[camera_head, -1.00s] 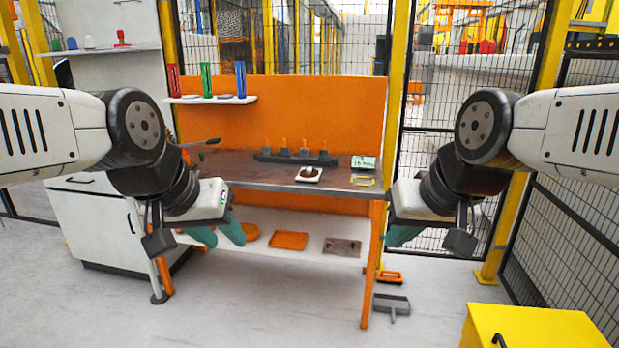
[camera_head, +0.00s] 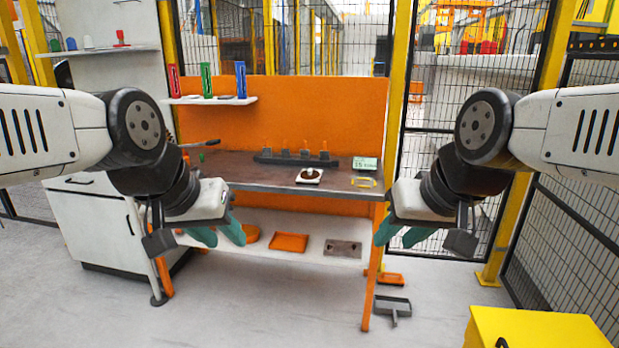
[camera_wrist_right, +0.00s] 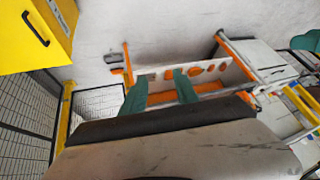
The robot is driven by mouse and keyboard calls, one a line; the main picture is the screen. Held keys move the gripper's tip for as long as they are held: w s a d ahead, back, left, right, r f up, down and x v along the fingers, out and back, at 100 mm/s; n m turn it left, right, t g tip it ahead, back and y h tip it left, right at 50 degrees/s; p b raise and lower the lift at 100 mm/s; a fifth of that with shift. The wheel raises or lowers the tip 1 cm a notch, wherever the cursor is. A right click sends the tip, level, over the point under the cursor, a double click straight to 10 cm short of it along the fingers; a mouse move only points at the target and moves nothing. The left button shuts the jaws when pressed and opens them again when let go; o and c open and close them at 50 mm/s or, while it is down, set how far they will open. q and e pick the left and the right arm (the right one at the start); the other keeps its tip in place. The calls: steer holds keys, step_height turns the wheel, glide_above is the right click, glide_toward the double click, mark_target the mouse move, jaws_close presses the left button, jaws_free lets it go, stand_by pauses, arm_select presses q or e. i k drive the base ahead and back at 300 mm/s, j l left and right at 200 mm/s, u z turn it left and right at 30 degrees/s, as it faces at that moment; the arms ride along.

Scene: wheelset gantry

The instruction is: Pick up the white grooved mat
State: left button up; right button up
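A small white square piece (camera_head: 318,181) lies near the front edge of the workbench top, with a round brown thing and a pale knob on it. It may be the white mat; grooves cannot be made out at this distance. My left gripper (camera_head: 218,234) hangs in front of the bench's left part, its teal fingers apart and empty. My right gripper (camera_head: 401,234) hangs right of the bench, its teal fingers apart and empty. They also show open in the right wrist view (camera_wrist_right: 160,92). Both grippers are well short of the white piece.
The workbench (camera_head: 255,176) carries a dark block with pegs (camera_head: 295,159), a small display (camera_head: 365,163) and a yellow handle (camera_head: 363,182). An orange tray (camera_head: 290,243) and a grey plate (camera_head: 343,248) lie on the lower shelf. A yellow box (camera_head: 535,328) stands front right.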

mark_target(311, 177)
steer(key=i+j+u, duration=0.1)
steer(key=i, duration=0.95)
steer(key=i+j+u, duration=0.1)
steer(key=i, duration=1)
steer(key=j, duration=0.1)
